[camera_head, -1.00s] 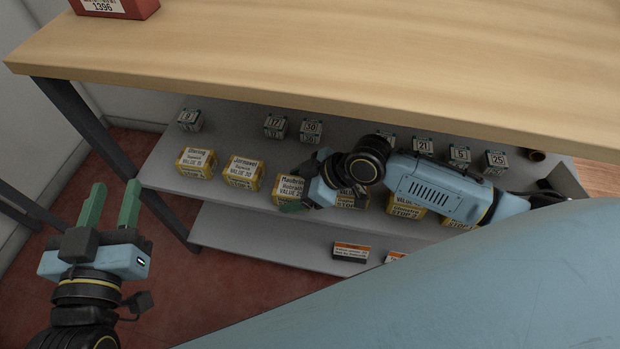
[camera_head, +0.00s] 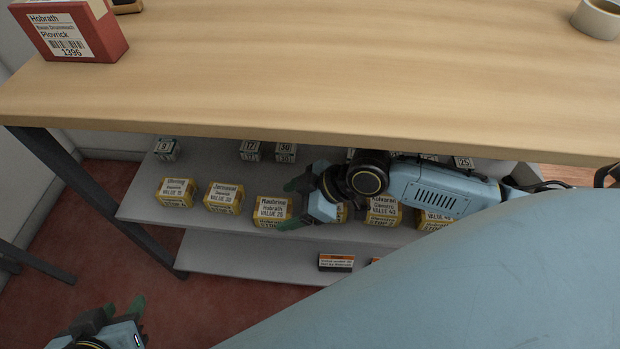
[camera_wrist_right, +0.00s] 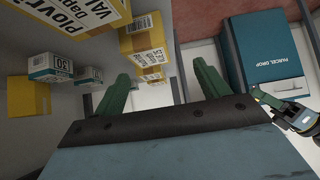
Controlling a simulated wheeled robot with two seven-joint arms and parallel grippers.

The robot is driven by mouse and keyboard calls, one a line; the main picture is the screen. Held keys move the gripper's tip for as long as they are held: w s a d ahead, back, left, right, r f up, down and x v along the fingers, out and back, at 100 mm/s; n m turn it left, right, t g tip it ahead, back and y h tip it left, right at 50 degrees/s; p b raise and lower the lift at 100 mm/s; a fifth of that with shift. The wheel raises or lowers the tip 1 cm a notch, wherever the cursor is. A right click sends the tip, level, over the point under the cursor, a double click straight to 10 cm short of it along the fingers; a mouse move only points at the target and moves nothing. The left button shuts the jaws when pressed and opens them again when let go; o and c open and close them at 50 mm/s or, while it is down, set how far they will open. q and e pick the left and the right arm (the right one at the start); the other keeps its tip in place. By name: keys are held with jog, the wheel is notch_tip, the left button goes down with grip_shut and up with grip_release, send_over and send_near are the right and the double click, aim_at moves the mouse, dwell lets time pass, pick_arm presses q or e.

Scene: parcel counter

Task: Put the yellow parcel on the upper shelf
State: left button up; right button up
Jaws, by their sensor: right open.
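Several yellow parcels with white labels stand in a row on the grey upper shelf (camera_head: 140,208) under the counter; which one the task means I cannot tell. One of them, the Maubrine parcel (camera_head: 272,211), is just left of my right gripper (camera_head: 293,204). My right gripper is open, at the front of that row, with nothing between its fingers (camera_wrist_right: 161,72). In the right wrist view a yellow parcel (camera_wrist_right: 141,38) lies beyond the fingers. Parcels behind my right arm are partly hidden. My left gripper (camera_head: 117,311) is open and empty at the bottom left, partly cut off.
Small white-and-green numbered boxes (camera_head: 166,150) stand behind the yellow parcels. A lower shelf (camera_head: 215,258) holds orange-and-white boxes (camera_head: 337,262). A red parcel (camera_head: 72,32) and a tape roll (camera_head: 597,18) are on the wooden counter (camera_head: 330,90). A blue parcel drop box (camera_wrist_right: 262,52) shows in the wrist view.

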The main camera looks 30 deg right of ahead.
jog(key=s+a+r+m+t+h, duration=0.1)
jog(key=s+a+r+m+t, duration=0.1)
jog(key=s+a+r+m, duration=0.15)
jog(key=s+d+r+m+t+h, duration=0.1)
jog(key=s+d+m+h, duration=0.3)
jog(key=d, duration=0.4)
jog(key=shift+r+m+t+h, duration=0.2)
jog(key=shift+m+t+h, duration=0.1)
jog(key=shift+m+h, duration=0.3)
jog(key=shift+s+a, duration=0.1)
